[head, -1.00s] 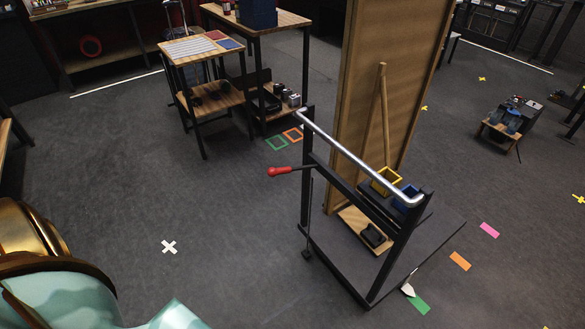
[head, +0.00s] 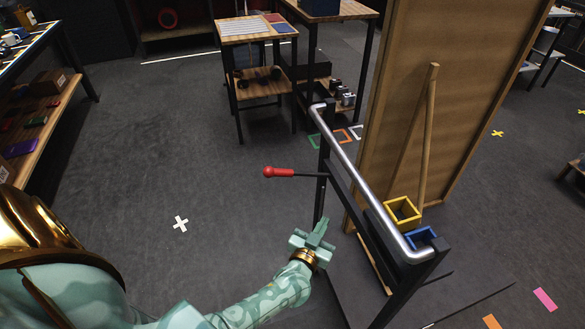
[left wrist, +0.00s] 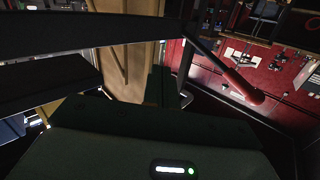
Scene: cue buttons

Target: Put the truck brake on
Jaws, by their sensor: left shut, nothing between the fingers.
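The truck (head: 348,170) is a dark flat cart with a silver push bar, right of centre in the head view. Its brake lever (head: 290,173) has a red knob and sticks out to the left from the upright frame, roughly level. The lever's red knob also shows in the left wrist view (left wrist: 243,86), right of the fingers. My left gripper (head: 322,232) is shut and empty, below and a little right of the red knob in the picture, apart from it. My right gripper is not in view.
A tall wooden panel (head: 425,90) stands on the truck with a yellow bin (head: 402,211) and a blue bin (head: 421,237). A small wooden table (head: 255,35) stands behind. A shelf (head: 45,120) is at left. The floor around the white cross (head: 180,224) is clear.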

